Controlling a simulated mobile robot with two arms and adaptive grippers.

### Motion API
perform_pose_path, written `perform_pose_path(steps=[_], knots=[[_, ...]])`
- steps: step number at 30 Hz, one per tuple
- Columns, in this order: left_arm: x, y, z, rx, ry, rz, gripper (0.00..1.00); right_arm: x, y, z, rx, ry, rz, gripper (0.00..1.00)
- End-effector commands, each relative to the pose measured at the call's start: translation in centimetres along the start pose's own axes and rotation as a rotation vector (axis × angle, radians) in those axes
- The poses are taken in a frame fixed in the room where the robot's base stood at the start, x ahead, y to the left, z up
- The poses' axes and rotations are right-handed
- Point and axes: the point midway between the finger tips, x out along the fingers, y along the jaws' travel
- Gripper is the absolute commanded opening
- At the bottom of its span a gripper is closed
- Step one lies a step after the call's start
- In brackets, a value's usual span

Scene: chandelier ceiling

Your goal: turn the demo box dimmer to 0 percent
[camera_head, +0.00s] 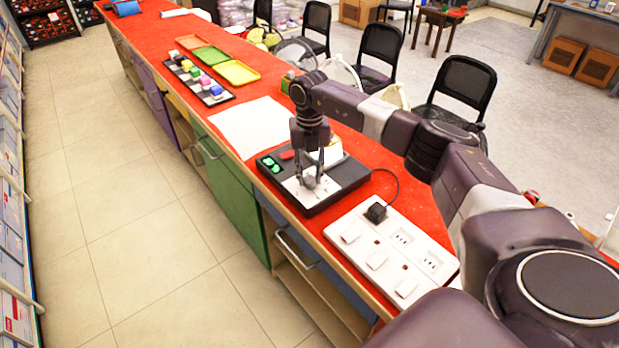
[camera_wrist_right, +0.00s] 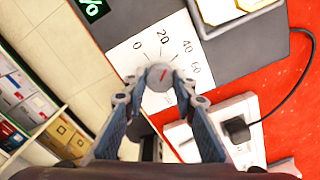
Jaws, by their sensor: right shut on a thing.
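The demo box (camera_head: 346,178) is a flat dark box on the red counter, with a white dial plate and green lit digits (camera_head: 271,164) at its left end. In the right wrist view, the dial plate (camera_wrist_right: 130,52) shows 0, 20, 40 and 60, and the display (camera_wrist_right: 91,7) shows a green percent sign; its number is cut off. The round grey dimmer knob (camera_wrist_right: 157,98) has a short red mark; I cannot tell which number it points at. My right gripper (camera_head: 309,182) points down and is shut on the knob, a finger on either side. My left gripper is not in view.
A white socket strip (camera_head: 392,252) with a black plug (camera_head: 376,212) and cable lies right of the box. White paper (camera_head: 258,126), coloured trays (camera_head: 237,72) and a dark rack (camera_head: 197,78) of small blocks lie farther back. Black chairs (camera_head: 461,88) stand behind the counter.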

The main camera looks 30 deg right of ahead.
Motion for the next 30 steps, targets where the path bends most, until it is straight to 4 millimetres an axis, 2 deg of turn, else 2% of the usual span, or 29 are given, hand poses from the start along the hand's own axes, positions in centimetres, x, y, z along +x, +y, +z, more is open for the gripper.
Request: perform_pose_path(steps=[30], knots=[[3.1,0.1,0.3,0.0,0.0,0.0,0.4,-0.1,0.1,0.1,-0.919,-0.004,0.0,0.01]])
